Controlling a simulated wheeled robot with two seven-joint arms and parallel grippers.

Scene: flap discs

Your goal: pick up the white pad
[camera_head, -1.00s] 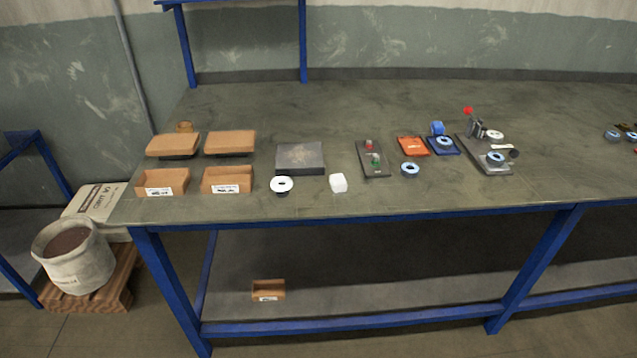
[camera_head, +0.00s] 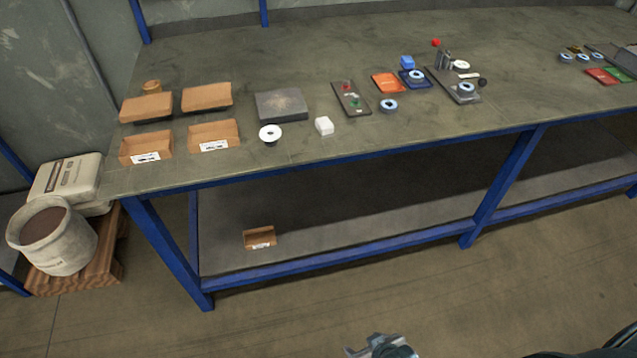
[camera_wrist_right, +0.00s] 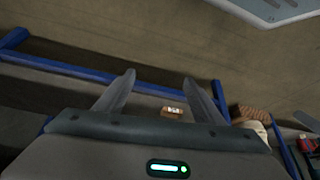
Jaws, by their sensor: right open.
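A small white block-shaped pad (camera_head: 324,126) lies near the front edge of the workbench (camera_head: 400,140), just right of a white ring-shaped disc (camera_head: 270,134). My right gripper (camera_head: 372,346) shows at the bottom of the head view, low in front of the bench and well away from the pad. In the right wrist view its two fingers (camera_wrist_right: 158,88) are spread apart with nothing between them. The pad is not visible in the right wrist view. My left gripper is not in view.
Cardboard boxes (camera_head: 214,136) stand at the bench's left. A dark plate (camera_head: 281,105) lies behind the pad, and a panel with buttons (camera_head: 351,98) lies to its right. A small box (camera_head: 259,238) sits on the lower shelf. A bucket (camera_head: 52,238) stands on a pallet at left.

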